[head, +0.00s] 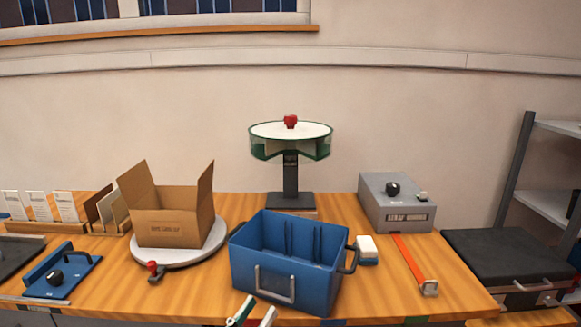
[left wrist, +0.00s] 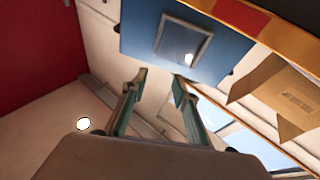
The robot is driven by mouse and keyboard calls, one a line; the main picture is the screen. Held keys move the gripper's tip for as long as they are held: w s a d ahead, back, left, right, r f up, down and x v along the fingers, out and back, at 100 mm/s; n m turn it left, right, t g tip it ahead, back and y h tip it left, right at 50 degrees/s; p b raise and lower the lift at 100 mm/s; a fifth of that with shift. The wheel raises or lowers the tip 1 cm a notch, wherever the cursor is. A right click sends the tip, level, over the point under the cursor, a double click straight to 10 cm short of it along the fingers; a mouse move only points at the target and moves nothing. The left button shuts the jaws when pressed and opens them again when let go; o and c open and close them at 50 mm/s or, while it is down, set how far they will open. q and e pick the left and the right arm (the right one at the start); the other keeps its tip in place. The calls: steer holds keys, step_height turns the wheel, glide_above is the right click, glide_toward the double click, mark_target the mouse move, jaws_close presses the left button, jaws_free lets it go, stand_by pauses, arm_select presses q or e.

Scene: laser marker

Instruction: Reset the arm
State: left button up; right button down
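My left gripper (head: 255,311) shows at the bottom edge of the head view, in front of the blue bin (head: 284,268). Only its fingertips are in that picture. In the left wrist view the two fingers of the left gripper (left wrist: 160,78) stand apart with nothing between them, so it is open and empty. The blue bin's front with its handle (left wrist: 184,42) shows beyond the fingertips there. The gripper looks apart from the bin. The rest of the left arm is hidden below the head picture. My right gripper is in neither view.
An open cardboard box (head: 172,223) stands on a round white plate (head: 202,247). A round green-rimmed stand (head: 291,190) is behind the bin. A grey device (head: 396,205), an orange strap (head: 412,258) and a white block (head: 367,249) are to the right. A blue fixture (head: 62,275) is at left.

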arm_select(q)
steer(key=s+a+f+n+g+y, duration=0.1)
steer(key=s+a+f+g+y, duration=0.2)
steer(key=f, duration=0.6)
steer(key=s+a+f+g+y, duration=0.1)
steer(key=s+a+f+y, duration=0.3)
steer(key=f, duration=0.6)
steer(key=s+a+f+g+y, duration=0.1)
steer(key=s+a+f+g, duration=0.3)
steer(key=s+f, duration=0.6)
step_height(320, 180, down, 4)
steer(key=shift+s+a+r, duration=0.2)
steer(key=shift+s+a, duration=0.1)
steer(key=shift+a, duration=0.9)
